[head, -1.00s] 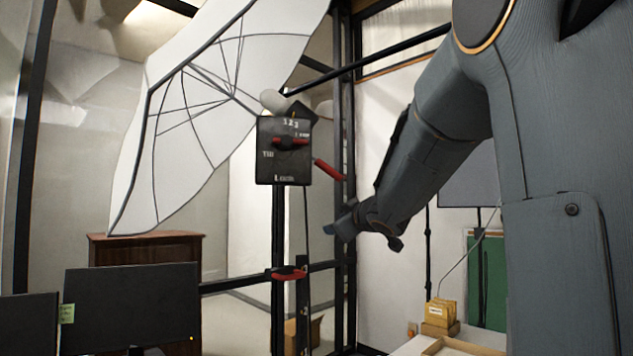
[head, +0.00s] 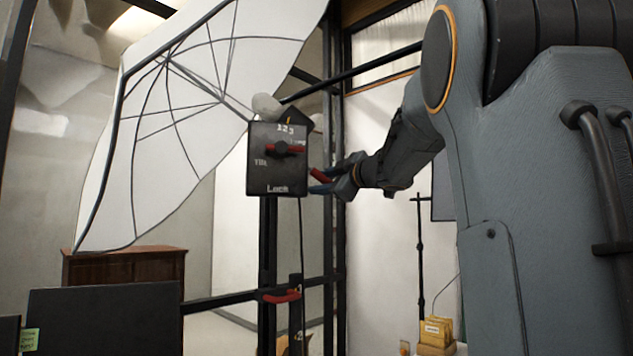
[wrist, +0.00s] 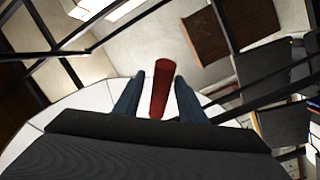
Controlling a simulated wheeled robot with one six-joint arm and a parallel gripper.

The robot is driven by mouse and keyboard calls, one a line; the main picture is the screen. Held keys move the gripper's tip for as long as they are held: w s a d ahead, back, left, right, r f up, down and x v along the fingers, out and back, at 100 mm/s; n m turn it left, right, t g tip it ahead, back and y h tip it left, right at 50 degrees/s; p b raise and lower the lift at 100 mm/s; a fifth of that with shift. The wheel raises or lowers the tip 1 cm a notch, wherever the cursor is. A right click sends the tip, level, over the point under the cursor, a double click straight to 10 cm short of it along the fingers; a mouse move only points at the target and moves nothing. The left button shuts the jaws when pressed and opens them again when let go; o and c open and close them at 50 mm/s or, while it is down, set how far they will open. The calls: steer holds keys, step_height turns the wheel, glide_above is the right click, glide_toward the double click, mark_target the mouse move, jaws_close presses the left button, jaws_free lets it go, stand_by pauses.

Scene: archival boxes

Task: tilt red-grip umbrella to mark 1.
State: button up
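A red knob (head: 284,149) lies level across the box face. The red grip (head: 319,174) sticks out at the box's right side. My gripper (head: 318,182) is at this grip, its blue fingers overlapping it in the head view. In the wrist view, the red grip (wrist: 160,88) stands between my two fingers, with a gap showing on each side. My gripper (wrist: 160,77) is open around it. The grip's far end is partly hidden.
A second red lever (head: 281,296) sits lower on the black stand. A dark monitor (head: 105,320) and a wooden cabinet (head: 125,267) are at the lower left. Black frame bars stand behind the box. Yellow folders (head: 436,331) sit at the lower right.

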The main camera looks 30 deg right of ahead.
steer(key=shift+w+a, duration=0.25)
steer(key=shift+w, duration=0.8)
jaws_close()
